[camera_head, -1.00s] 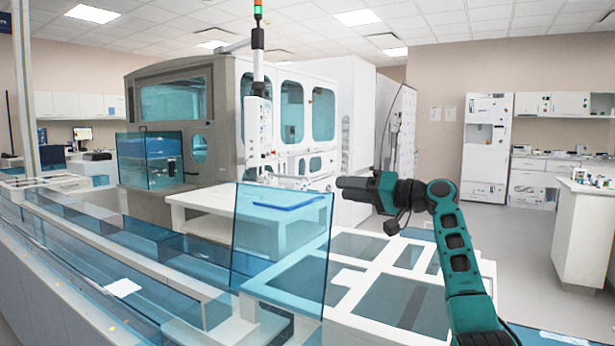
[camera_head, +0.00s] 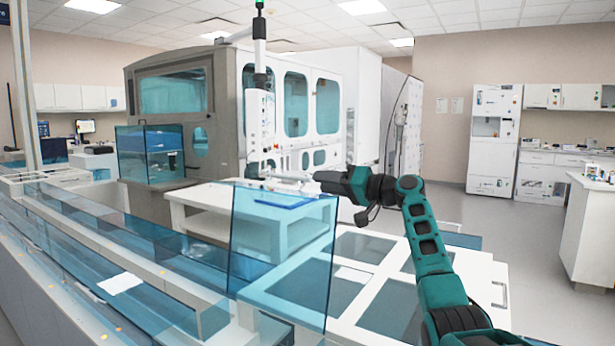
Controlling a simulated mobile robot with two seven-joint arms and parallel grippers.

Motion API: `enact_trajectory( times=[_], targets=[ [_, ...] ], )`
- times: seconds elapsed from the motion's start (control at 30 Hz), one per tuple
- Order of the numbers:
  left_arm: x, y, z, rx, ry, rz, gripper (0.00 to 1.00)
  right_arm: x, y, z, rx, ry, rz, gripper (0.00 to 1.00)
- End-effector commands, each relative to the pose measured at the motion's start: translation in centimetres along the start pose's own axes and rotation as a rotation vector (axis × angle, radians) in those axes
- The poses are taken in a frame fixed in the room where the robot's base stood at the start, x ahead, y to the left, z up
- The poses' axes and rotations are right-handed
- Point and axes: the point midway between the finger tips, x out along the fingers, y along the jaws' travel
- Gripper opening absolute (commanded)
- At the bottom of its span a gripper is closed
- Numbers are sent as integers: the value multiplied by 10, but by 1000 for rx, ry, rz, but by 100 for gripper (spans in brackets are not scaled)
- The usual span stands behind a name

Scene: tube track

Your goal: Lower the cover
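A clear blue panel (camera_head: 262,270) stands upright over the track in the middle of the head view. Long clear blue covers (camera_head: 125,240) run along the white track (camera_head: 160,275) from the left to the front. I cannot tell for certain which of these is the task's cover. My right arm comes in from the lower right. Its dark end with my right gripper (camera_head: 322,180) points left, near the upper right corner of the upright panel. No touch between them can be made out, and the fingers are too small to read. My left gripper is not in view.
A white table with a blue item (camera_head: 285,201) stands behind the panel. A large grey and white machine (camera_head: 225,130) is beyond it. A white framed bench (camera_head: 360,275) lies below my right arm. Open floor (camera_head: 505,225) is to the right.

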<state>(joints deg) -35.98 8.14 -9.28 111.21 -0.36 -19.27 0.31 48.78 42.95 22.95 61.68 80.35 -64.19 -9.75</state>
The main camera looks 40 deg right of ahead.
Motion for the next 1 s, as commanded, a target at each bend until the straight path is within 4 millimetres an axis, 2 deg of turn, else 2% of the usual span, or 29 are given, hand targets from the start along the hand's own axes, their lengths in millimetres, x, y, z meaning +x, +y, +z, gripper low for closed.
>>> enact_trajectory(
  times=[0.03,0.1,0.3,0.5,0.77,1.0],
  targets=[
    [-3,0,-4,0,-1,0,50,12,-4,-2,3,-1,-4,38],
    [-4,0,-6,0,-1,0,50,24,-2,-2,4,1,-3,38],
    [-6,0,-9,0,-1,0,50,48,-1,-1,2,2,-1,38],
    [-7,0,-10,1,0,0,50,58,0,0,0,-1,0,38],
    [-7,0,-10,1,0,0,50,58,0,0,-1,0,0,38],
    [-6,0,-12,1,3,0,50,58,0,0,-1,0,0,18]
  ],
)
